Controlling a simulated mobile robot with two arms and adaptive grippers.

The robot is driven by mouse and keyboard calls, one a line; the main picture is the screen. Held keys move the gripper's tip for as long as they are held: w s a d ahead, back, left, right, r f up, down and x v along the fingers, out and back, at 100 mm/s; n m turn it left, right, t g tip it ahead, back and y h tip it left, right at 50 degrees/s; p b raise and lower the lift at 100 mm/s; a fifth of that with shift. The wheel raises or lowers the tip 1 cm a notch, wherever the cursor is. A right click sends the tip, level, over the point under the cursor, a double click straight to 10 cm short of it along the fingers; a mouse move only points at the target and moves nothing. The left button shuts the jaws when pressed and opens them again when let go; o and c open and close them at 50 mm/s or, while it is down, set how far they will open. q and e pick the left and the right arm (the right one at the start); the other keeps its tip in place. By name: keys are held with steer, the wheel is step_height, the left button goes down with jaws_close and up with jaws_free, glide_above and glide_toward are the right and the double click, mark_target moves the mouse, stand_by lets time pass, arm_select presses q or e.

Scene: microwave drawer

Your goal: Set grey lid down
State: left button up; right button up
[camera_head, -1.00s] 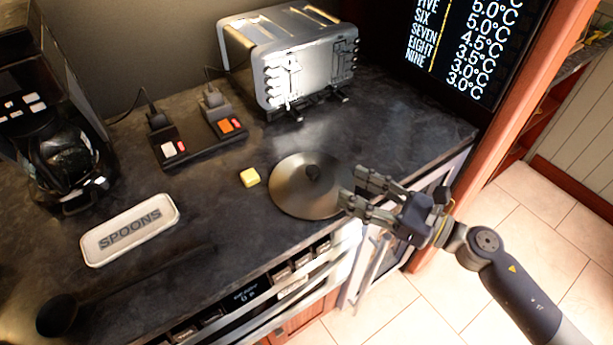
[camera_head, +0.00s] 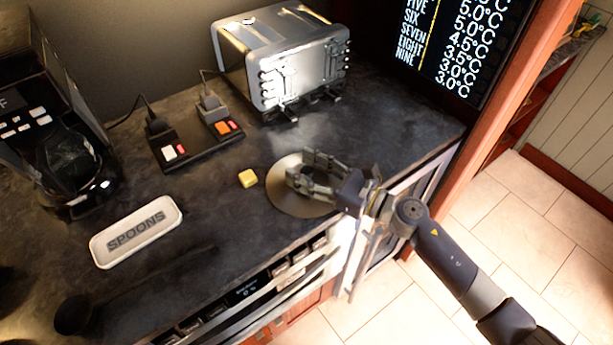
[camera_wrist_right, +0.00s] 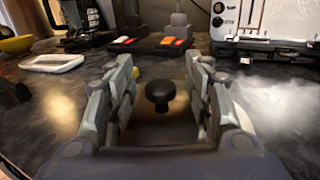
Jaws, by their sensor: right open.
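The grey lid (camera_head: 292,203) lies flat on the dark counter near its front edge, right of a small yellow block. In the right wrist view the lid's black knob (camera_wrist_right: 160,92) stands upright between the two fingers. My right gripper (camera_head: 305,175) is open and reaches over the lid from the right. Its fingers (camera_wrist_right: 162,100) are on either side of the knob, with a gap on each side. In the head view the gripper hides the knob and the right part of the lid. My left gripper is not in view.
The yellow block (camera_head: 248,178) sits just left of the lid. A toaster (camera_head: 285,60) and a power strip (camera_head: 200,143) stand behind. A spoons tray (camera_head: 137,232), a coffee maker (camera_head: 75,165) and a black ladle (camera_head: 75,313) are at left. Counter right of the lid is clear.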

mark_target(307, 169)
jaws_close()
steer(key=shift+r, duration=0.1)
steer(key=shift+d+r, duration=0.1)
steer(key=shift+r, duration=0.45)
step_height(307, 169, up, 3)
steer(key=shift+f, duration=0.15)
steer(key=s+r, duration=0.1)
steer(key=s, duration=1.5)
steer(key=shift+r+t, duration=0.2)
steer(key=shift+t, duration=0.1)
